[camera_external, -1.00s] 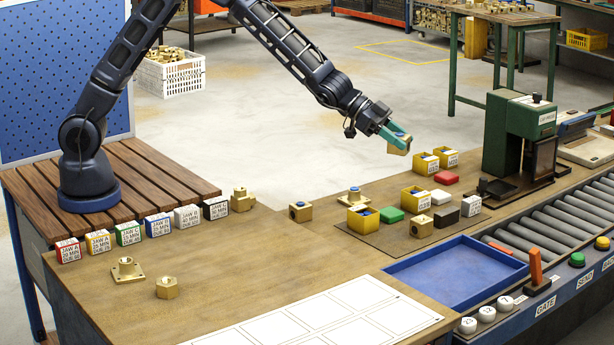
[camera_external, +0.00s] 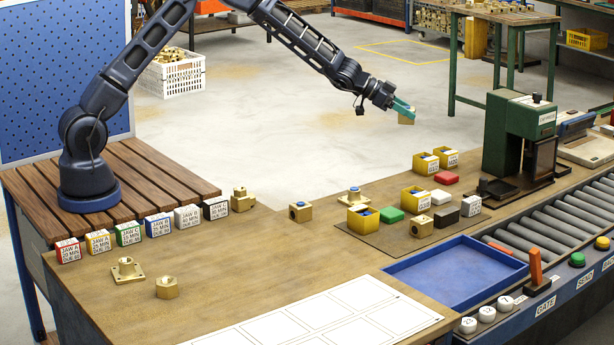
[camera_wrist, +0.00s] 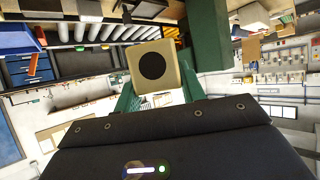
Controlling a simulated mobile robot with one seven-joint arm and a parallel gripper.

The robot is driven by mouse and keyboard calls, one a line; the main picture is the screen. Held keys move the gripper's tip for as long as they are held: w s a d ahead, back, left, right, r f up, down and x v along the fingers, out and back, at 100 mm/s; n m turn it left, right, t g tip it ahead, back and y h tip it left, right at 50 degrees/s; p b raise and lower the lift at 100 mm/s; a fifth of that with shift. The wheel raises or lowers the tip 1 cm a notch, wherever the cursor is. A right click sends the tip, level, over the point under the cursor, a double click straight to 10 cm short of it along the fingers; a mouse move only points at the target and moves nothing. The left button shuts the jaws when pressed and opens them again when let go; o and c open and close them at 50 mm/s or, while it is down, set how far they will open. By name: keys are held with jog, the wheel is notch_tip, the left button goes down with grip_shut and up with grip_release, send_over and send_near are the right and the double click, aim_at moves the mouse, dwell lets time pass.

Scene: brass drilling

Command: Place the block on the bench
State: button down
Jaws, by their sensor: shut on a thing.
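The block (camera_wrist: 170,83), a brass-coloured cube with a dark round hole in its face, sits between the green fingers of my gripper (camera_wrist: 155,95) in the wrist view. My gripper (camera_external: 402,108) is shut on it. In the external view the block (camera_external: 407,117) is partly hidden by the fingers and is held in the air, behind the bench's far edge and above the yellow boxes in the picture. The wooden bench (camera_external: 235,262) lies in front, with bare top at its middle.
Brass fittings (camera_external: 127,270) and labelled jaw boxes (camera_external: 128,233) stand at the bench's left. Yellow boxes (camera_external: 426,164), coloured lids and a green machine (camera_external: 512,140) stand at the right. A blue tray (camera_external: 455,272) and white grid sheet (camera_external: 320,318) are at the front.

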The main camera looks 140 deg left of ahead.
jog(key=shift+s+a+f, duration=0.15)
jog(key=shift+s+a, duration=0.05)
jog(key=shift+s, duration=0.05)
notch_tip(320, 180, down, 20)
jog(key=shift+r, duration=0.15)
dwell(0.4)
jog(key=c, duration=0.8)
grip_release()
jog(key=shift+f, duration=0.2)
jog(key=shift+c, duration=0.2)
jog(key=shift+r, duration=0.1)
jog(key=shift+s+r, duration=0.15)
jog(key=v, duration=1.1)
jog(key=shift+s+d, duration=0.25)
jog(key=shift+d, duration=0.05)
jog(key=shift+r, duration=0.1)
